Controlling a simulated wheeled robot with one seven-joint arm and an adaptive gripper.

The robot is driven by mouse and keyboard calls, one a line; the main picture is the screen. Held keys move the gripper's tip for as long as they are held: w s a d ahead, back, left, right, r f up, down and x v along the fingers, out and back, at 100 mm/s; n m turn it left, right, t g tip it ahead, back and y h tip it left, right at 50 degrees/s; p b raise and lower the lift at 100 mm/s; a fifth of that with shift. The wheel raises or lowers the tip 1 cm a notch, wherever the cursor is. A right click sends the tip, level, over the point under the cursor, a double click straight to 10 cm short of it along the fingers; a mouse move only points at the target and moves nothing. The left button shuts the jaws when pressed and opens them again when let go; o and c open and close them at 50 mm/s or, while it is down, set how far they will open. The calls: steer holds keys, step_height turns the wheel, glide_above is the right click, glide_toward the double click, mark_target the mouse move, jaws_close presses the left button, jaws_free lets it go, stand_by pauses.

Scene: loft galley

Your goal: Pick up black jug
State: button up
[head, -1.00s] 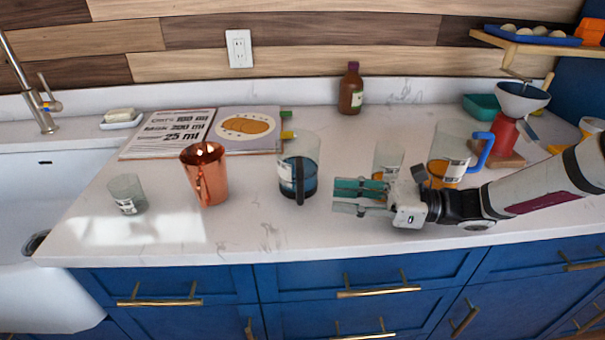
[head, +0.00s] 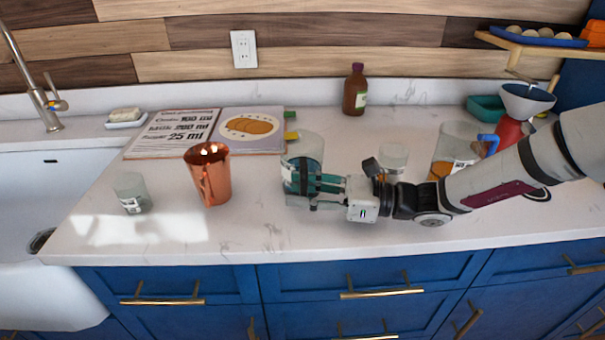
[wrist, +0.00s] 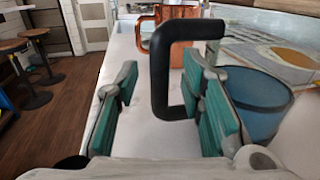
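The black jug (head: 302,148) is a clear measuring jug with dark blue liquid and a black handle. It stands upright on the counter in the head view, its lower part partly hidden by my gripper (head: 303,192). In the wrist view its black handle (wrist: 159,82) stands between my two teal-padded fingers, nearer the right one, and the jug's blue body (wrist: 255,103) is beyond the right finger. My gripper (wrist: 163,95) is open, with a clear gap on the left of the handle. Whether the right finger touches the handle I cannot tell.
A copper mug (head: 208,176) stands left of the jug, and a small glass (head: 132,194) farther left. A small clear beaker (head: 393,158) and a blue-handled jug (head: 455,145) stand behind my arm. An open book (head: 170,135) lies behind. The front counter is clear.

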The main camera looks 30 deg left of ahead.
jaws_close()
steer(key=shift+r, duration=0.25)
